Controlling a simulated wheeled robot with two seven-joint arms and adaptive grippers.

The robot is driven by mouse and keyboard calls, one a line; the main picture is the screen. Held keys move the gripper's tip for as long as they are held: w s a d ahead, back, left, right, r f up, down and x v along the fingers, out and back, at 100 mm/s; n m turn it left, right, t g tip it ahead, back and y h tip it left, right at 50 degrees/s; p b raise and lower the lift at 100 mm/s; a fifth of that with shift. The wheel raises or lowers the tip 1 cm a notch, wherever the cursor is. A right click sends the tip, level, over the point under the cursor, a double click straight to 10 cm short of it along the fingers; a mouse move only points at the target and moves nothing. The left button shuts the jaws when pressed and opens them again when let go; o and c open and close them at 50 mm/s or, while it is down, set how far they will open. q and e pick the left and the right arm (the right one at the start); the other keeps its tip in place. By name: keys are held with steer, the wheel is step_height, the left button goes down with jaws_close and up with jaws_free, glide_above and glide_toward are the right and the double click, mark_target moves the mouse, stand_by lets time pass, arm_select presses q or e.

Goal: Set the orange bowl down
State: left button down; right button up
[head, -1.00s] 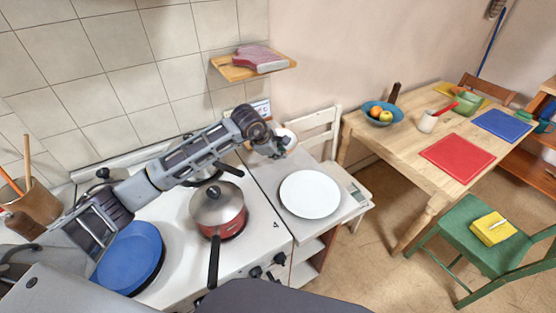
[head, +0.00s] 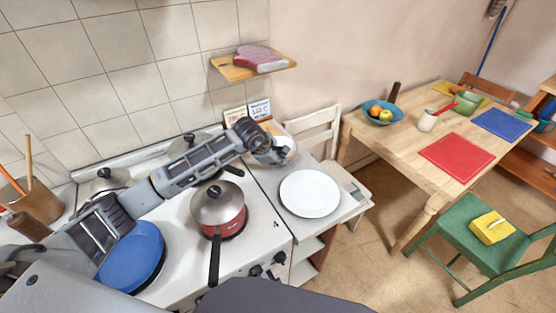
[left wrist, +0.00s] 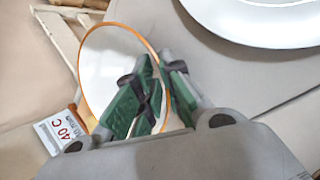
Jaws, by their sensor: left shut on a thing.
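The orange bowl (head: 290,147) is above the back of the counter beside the stove, partly behind my gripper in the head view. In the left wrist view the bowl (left wrist: 103,58) shows a pale inside and a thin orange rim. My left gripper (head: 277,154) is shut on the bowl's near side; its green-padded fingers (left wrist: 155,98) cover part of it. The bowl looks tilted in the head view. I cannot tell whether its base touches the counter. My right gripper is not in view.
A white plate (head: 309,194) lies on the front of the counter (head: 264,180). A lidded red saucepan (head: 219,204) and a blue pan (head: 131,256) are on the stove. Price cards (head: 259,109) stand against the wall. A white chair (head: 316,131) is behind the counter.

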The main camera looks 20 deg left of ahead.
arm_select(q)
steer(key=shift+f, duration=0.1)
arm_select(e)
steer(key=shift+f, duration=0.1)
arm_select(q)
steer(key=c, duration=1.5)
jaws_free()
steer(key=shift+c, duration=0.2)
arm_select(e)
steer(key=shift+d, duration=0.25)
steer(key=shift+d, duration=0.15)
arm_select(q)
steer(key=b+v, duration=0.1)
steer(key=v, duration=1.1)
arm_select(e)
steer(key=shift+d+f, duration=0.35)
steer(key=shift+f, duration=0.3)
